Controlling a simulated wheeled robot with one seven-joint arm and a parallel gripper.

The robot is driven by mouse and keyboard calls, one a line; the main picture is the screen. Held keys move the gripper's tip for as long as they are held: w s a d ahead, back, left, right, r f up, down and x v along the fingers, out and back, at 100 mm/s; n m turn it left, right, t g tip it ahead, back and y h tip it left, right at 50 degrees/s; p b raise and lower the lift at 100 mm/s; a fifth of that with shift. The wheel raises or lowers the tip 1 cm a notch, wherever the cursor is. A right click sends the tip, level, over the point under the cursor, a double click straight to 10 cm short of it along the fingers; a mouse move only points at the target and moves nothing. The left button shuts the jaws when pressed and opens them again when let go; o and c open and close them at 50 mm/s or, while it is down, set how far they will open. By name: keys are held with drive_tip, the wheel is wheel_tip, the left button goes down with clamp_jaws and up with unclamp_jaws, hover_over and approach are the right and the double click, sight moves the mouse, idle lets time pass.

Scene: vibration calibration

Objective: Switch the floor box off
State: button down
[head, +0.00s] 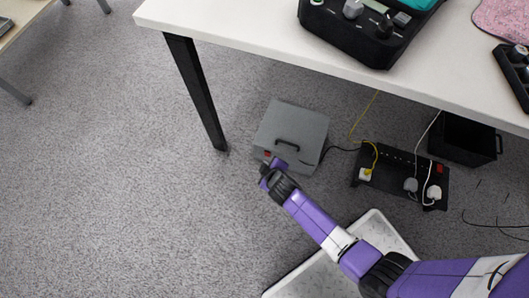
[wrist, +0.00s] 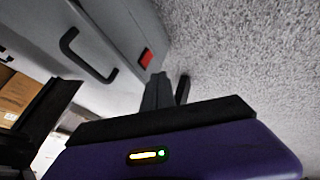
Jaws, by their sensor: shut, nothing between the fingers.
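The floor box is a grey metal case (head: 292,128) with a black handle on top, standing on the carpet under the table edge. In the wrist view the grey case (wrist: 120,30) fills the upper left. A red switch (wrist: 146,58) sits on its face near the edge; a bit of the red switch (head: 267,154) also shows in the head view. My gripper (head: 265,165) is at the box's front left corner, beside the switch. In the wrist view my gripper (wrist: 170,78) is shut and empty, its tips just below the switch. I cannot tell whether they touch the box.
A black socket unit (head: 400,172) with plugs and cables stands right of the box, with a black bin (head: 465,138) behind it. A black table leg (head: 195,90) is close to the box's left. The white table (head: 250,42) overhangs behind. The carpet (head: 110,190) at left is clear.

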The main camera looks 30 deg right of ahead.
drive_tip(key=d+p+v, duration=0.1)
drive_tip(key=p+v, duration=0.2)
drive_tip(key=v, duration=0.3)
drive_tip(key=shift+w+r, duration=0.3)
drive_tip(key=shift+r, duration=0.2)
drive_tip(key=shift+w, duration=0.1)
wheel_tip(320, 180, up, 14)
drive_tip(key=a+m+t+y, duration=0.2)
drive_tip(key=a+t, duration=0.1)
drive_tip(key=t, duration=0.2)
drive_tip(key=s+d+r+m+t, duration=0.2)
drive_tip(key=s+r+m, duration=0.2)
drive_tip(key=s+r, duration=2)
wheel_tip(320, 180, up, 26)
drive_tip(key=w+p, duration=0.1)
drive_tip(key=p, duration=2.4)
drive_tip(key=shift+a, duration=0.15)
